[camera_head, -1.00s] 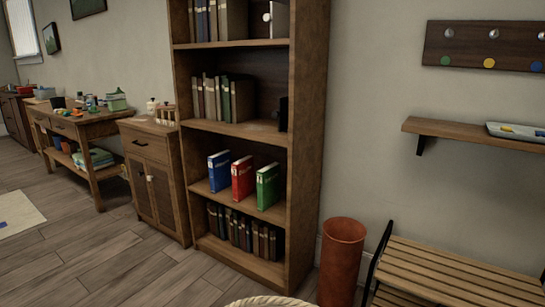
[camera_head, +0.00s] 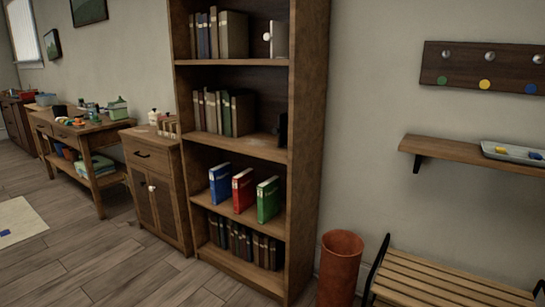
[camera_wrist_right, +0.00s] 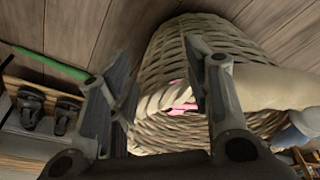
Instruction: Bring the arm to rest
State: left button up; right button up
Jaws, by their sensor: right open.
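My right gripper (camera_wrist_right: 160,75) shows in the right wrist view, its two fingers spread apart with nothing held between them. Behind the fingers is a pale woven basket (camera_wrist_right: 215,45), with a thick braided handle or rim and a bit of pink (camera_wrist_right: 181,100) showing in the gap. I cannot tell whether the fingers touch the basket. Neither gripper shows in the head view, and my left gripper is in no view.
In the head view a tall bookcase (camera_head: 305,150) holds blue, red and green books. A terracotta cylinder (camera_head: 340,268) and slatted bench (camera_head: 455,280) stand to its right. A wall shelf (camera_head: 440,150) holds a tray.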

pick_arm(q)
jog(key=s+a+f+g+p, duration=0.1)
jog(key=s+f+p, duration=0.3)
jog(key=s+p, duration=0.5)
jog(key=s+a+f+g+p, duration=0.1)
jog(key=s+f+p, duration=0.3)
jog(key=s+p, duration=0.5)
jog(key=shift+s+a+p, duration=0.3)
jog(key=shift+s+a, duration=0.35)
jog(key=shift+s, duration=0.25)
pick_arm(e)
jog(key=s+d+f+g, duration=0.1)
jog(key=s+f, duration=0.3)
jog(key=s, duration=0.6)
jog(key=s+d+f+g, duration=0.1)
jog(key=s+f, duration=0.3)
jog(key=s, duration=0.5)
jog(key=shift+s+d, duration=0.4)
jog(key=shift+d, duration=0.25)
